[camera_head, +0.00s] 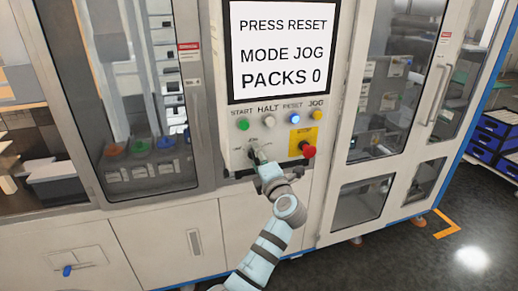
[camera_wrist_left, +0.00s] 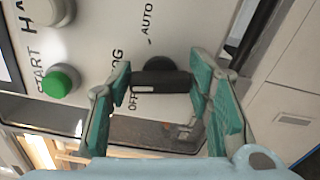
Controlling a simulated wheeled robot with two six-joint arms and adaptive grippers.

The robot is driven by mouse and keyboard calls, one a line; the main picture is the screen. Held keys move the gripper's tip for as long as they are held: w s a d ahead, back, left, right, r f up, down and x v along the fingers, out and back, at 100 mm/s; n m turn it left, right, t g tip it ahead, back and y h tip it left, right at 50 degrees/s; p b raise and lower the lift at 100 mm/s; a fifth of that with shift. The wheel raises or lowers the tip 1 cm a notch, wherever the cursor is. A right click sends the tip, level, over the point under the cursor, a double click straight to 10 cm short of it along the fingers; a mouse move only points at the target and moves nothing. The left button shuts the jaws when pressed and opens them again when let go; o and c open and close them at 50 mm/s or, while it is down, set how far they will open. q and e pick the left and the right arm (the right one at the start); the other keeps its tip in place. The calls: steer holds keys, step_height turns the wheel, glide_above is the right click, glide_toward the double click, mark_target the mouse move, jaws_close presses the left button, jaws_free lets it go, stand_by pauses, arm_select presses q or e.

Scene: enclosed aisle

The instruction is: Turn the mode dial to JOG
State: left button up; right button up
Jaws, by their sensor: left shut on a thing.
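The mode dial (camera_wrist_left: 160,68) is a dark round knob with a bar handle and a white mark at the handle's left end in the left wrist view. OFF, JOG and AUTO are printed around it; the mark's end is near OFF and JOG, and I cannot tell exactly which it meets. My left gripper (camera_wrist_left: 161,84) has its green-padded fingers on either side of the handle and is shut on it. In the head view my left gripper (camera_head: 261,162) is at the panel and hides most of the dial. The screen (camera_head: 282,50) reads PRESS RESET, MODE JOG, PACKS 0. My right gripper is not in view.
Above the dial sit the green START button (camera_head: 242,124), white HALT button (camera_head: 269,121), lit blue RESET button (camera_head: 294,118) and yellow JOG button (camera_head: 317,115). A red stop button (camera_head: 307,150) sticks out close to the right. Glazed doors flank the panel.

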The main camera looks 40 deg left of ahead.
arm_select(q)
steer(key=shift+f+m, duration=0.15)
steer(key=shift+m, duration=1.05)
steer(key=o, duration=1.1)
steer(key=shift+o, duration=0.2)
steer(key=v, duration=0.7)
steer(key=shift+s+d, duration=0.15)
steer(key=shift+d, duration=0.05)
steer(key=shift+a, duration=0.1)
